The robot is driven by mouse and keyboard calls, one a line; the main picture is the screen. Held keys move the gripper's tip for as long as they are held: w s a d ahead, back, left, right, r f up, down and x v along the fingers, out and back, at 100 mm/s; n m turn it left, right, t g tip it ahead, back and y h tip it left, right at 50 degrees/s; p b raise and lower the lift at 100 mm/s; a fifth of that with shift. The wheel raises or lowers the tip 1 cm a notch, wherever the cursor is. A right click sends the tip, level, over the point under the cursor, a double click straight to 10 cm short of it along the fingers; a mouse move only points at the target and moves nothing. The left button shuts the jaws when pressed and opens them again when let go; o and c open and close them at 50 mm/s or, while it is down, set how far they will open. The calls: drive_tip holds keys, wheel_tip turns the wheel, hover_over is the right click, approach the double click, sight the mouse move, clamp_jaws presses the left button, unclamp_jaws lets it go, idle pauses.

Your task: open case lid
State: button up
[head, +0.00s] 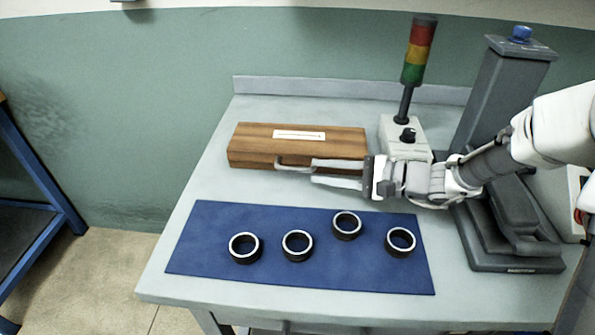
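The wooden case (250,145) lies closed on the table, with a white label (299,135) on its lid. A metal handle (287,165) sticks out from its front face. My gripper (313,172) comes in from the right, its two fingers pointing left along the case's front. The fingers are apart, and their tips are by the handle's right end. I cannot tell whether they touch the handle. The fingers and wrist hide the right part of the case's front.
Several dark rings with bright rims, one of them here (298,246), lie on a blue mat (200,245) in front. A signal tower (415,60) on a switch box (402,134) and a grey machine (500,85) stand at the right. The table left of the case is clear.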

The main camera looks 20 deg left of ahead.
sight(306, 170)
drive_tip(key=x, duration=0.6)
drive_tip(key=shift+a+b, duration=0.25)
drive_tip(key=shift+b, duration=0.15)
drive_tip(key=shift+c, duration=0.2)
clamp_jaws()
idle(0.8)
